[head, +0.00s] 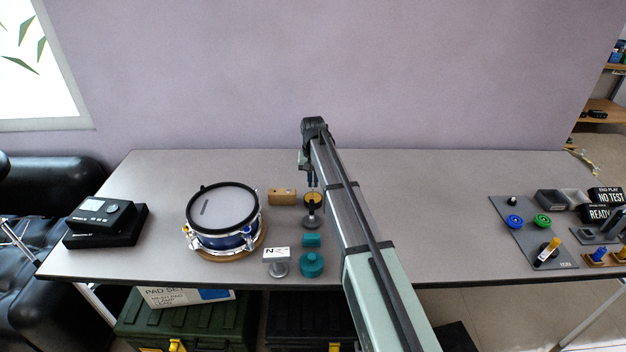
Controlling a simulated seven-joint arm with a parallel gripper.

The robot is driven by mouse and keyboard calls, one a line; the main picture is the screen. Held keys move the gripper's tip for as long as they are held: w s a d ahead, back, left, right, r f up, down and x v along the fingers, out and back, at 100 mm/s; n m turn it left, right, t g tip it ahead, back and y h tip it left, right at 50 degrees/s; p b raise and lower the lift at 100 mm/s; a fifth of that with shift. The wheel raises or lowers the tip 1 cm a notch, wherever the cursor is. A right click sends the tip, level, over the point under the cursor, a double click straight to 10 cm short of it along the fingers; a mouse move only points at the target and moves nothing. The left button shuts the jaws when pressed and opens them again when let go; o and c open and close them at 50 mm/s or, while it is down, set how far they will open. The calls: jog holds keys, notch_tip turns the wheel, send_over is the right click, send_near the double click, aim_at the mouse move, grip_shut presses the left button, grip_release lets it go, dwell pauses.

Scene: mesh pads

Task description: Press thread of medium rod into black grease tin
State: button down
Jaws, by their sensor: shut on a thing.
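A small round tin with a black rim and amber-yellow contents (313,197), which looks like the black grease tin, stands near the middle of the table. My gripper (312,183) points down right above it, in front of the far end of my arm. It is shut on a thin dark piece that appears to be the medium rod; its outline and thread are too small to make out. I cannot tell whether its lower end touches the grease. A grey round base with a dark upright part (312,221) stands just in front of the tin.
A tan block (282,197) is left of the tin, with a blue drum (223,218) farther left. Teal pieces (311,265) and a labelled grey stand (277,262) are at the front edge. A grey board with knobs (530,232) lies right. The table between my arm and it is clear.

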dwell(0.6)
jog(key=shift+r, duration=3.55)
